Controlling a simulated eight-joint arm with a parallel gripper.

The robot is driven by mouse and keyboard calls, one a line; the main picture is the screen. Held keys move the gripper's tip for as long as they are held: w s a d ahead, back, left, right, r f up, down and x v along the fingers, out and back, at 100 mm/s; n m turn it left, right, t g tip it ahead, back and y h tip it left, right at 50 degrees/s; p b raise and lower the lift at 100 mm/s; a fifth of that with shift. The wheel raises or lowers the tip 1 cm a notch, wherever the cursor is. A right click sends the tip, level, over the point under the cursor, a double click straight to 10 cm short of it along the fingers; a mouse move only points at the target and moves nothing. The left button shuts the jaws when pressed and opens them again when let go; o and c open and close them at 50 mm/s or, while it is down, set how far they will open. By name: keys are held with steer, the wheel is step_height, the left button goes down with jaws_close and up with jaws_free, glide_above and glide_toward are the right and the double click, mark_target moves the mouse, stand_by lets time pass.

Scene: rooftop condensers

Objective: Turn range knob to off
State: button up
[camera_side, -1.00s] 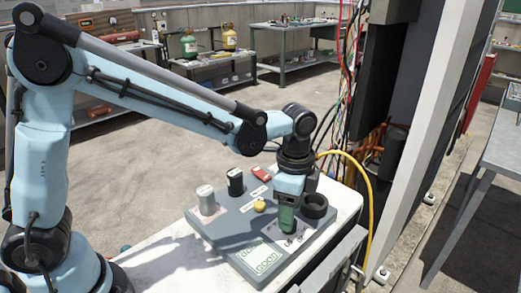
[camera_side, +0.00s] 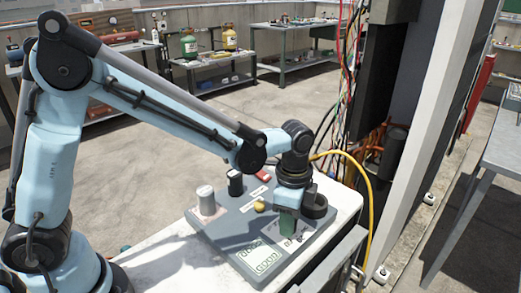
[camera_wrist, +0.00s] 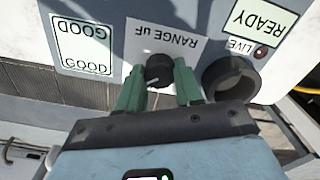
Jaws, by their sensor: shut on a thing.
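The range knob (camera_wrist: 158,66) is a small dark round knob on a white plate, whose "RANGE uF" label appears upside down in the wrist view. A short pale mark on the knob points toward my gripper's palm. My gripper (camera_wrist: 158,73) has its green fingers on either side of the knob, shut on it. In the side view my gripper (camera_side: 289,236) reaches down to the grey tester panel (camera_side: 228,232), and its fingers largely hide the knob. I see no readable off mark around the knob.
A black ring-shaped socket (camera_wrist: 230,80) stands close beside the fingers, near the "LIVE" lamp (camera_wrist: 260,52). The panel also bears a yellow button (camera_side: 260,206), a red part (camera_side: 263,175), a black post (camera_side: 235,183) and a pale cylinder (camera_side: 206,201). A yellow cable (camera_side: 366,190) arches at right.

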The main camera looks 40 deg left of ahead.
steer(key=shift+n, duration=0.3)
steer(key=n, duration=0.9)
steer(key=shift+n, duration=0.4)
steer(key=n, duration=0.4)
steer(key=shift+n, duration=0.3)
steer(key=n, duration=0.4)
steer(key=shift+n, duration=0.4)
steer(key=o, duration=1)
steer(key=shift+o, duration=0.2)
steer(key=shift+r, duration=0.1)
